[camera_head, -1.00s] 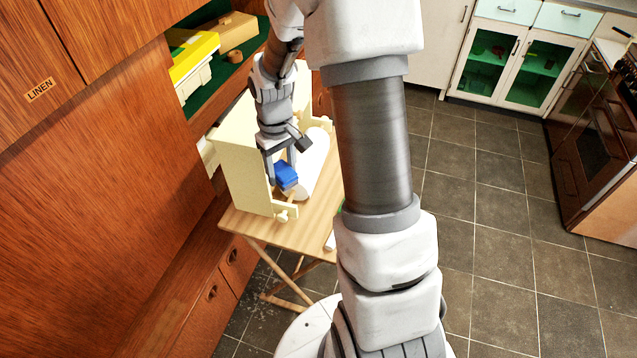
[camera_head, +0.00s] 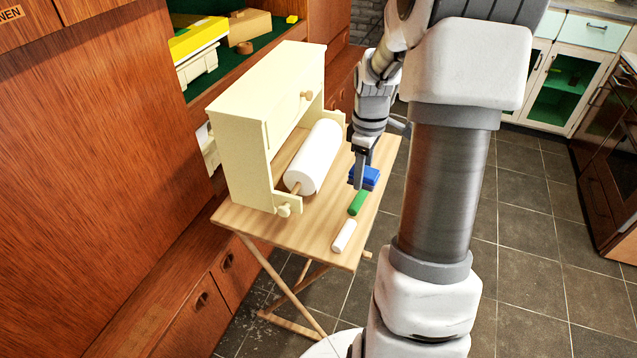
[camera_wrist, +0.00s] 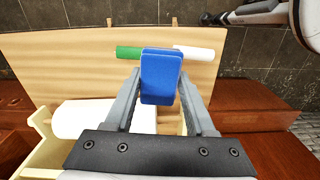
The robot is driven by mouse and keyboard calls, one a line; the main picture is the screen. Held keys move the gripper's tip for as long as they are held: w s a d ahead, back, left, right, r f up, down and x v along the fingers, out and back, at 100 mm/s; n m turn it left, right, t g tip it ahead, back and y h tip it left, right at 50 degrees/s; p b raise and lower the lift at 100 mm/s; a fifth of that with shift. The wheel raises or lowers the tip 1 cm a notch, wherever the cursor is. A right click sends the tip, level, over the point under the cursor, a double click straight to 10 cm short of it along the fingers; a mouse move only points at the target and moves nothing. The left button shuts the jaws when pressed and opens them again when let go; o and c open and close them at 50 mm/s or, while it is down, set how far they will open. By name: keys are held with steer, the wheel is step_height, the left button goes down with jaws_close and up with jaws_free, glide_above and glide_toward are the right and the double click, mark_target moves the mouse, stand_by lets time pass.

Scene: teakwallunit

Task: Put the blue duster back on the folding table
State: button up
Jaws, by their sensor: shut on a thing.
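The blue duster (camera_head: 371,176) is held between the fingers of my gripper (camera_head: 361,172), over the right part of the folding table (camera_head: 310,233). In the wrist view the blue duster (camera_wrist: 161,78) sits between both fingertips (camera_wrist: 160,92), with the wooden tabletop (camera_wrist: 75,60) below and beyond it. The head view does not show clearly whether the duster touches the table. My gripper is shut on it. Part of the duster is hidden by a finger in the head view.
A cream cabinet (camera_head: 240,140) with a white roll (camera_head: 315,158) stands on the table's left part. A green cylinder (camera_head: 358,202) and a white cylinder (camera_head: 344,235) lie near the duster. The wall unit's shelf (camera_head: 262,42) is behind.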

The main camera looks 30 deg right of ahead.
mark_target(376, 170)
steer(key=d+f+b, duration=0.1)
steer(key=s+d+f+n+b, duration=0.1)
steer(key=shift+s+d+f, duration=0.1)
steer(key=shift+s+d, duration=0.05)
steer(key=shift+d, duration=0.2)
steer(key=shift+w+f, duration=0.15)
steer(key=shift+w, duration=0.05)
steer(key=w+f+b, duration=0.1)
steer(key=w+f, duration=0.1)
steer(key=w, duration=0.1)
steer(key=w+a+f+b, duration=0.1)
steer(key=w+f, duration=0.1)
steer(key=w, duration=0.2)
steer(key=w+a+f+b, duration=0.1)
steer(key=w+f, duration=0.1)
steer(key=w, duration=0.2)
steer(key=shift+a+f, duration=0.2)
steer(key=shift+f, duration=0.15)
steer(key=shift+f+b, duration=0.6)
steer(key=shift+f, duration=1.35)
steer(key=shift+f, duration=0.1)
steer(key=o, duration=1.2)
